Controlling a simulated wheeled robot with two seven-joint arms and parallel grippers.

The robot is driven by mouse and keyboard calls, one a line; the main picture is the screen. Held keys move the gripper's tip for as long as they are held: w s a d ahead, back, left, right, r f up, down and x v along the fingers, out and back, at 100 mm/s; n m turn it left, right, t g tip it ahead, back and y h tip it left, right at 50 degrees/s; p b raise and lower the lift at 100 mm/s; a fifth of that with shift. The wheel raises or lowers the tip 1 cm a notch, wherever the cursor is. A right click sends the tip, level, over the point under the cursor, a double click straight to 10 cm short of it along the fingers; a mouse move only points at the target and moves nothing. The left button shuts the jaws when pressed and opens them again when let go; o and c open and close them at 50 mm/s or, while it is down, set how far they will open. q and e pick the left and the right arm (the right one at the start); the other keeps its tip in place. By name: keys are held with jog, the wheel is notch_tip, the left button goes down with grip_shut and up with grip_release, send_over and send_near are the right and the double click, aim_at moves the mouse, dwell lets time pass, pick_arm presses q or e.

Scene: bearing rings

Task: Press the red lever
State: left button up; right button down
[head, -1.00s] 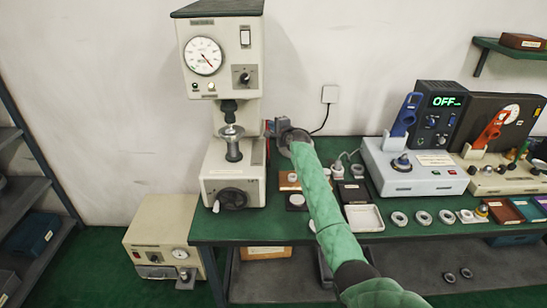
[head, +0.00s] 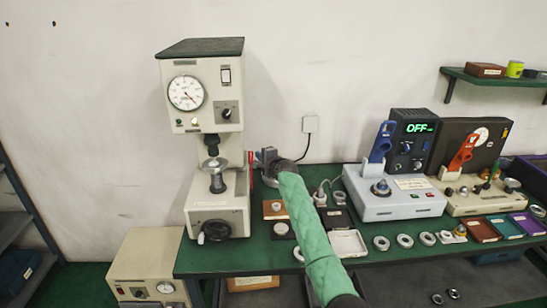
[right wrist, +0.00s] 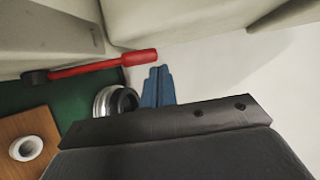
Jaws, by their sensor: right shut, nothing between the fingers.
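A red lever (right wrist: 105,65) with a dark pivot end lies across the upper left of the right wrist view. In the head view, a thin red upright strip (head: 251,170) beside the tall cream testing machine (head: 205,90) looks like the same lever. My right gripper (right wrist: 158,88) is shut and empty, its blue fingertips just below and right of the lever's red grip end. No contact is visible. In the head view, the gripper (head: 268,157) is small and partly hidden behind its own wrist, right of the machine. My left gripper is out of view.
An orange-red handle (head: 463,152) and a blue handle (head: 382,141) stand on the bench devices at right. Several metal rings and trays, including a white tray (head: 347,243), lie on the green bench.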

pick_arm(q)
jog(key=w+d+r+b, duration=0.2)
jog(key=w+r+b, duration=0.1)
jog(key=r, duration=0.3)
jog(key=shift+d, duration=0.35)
pick_arm(e)
jog(key=s+d+r, duration=0.4)
jog(key=s, duration=0.3)
jog(key=shift+s+d+r, duration=0.15)
jog(key=shift+s+d, duration=0.05)
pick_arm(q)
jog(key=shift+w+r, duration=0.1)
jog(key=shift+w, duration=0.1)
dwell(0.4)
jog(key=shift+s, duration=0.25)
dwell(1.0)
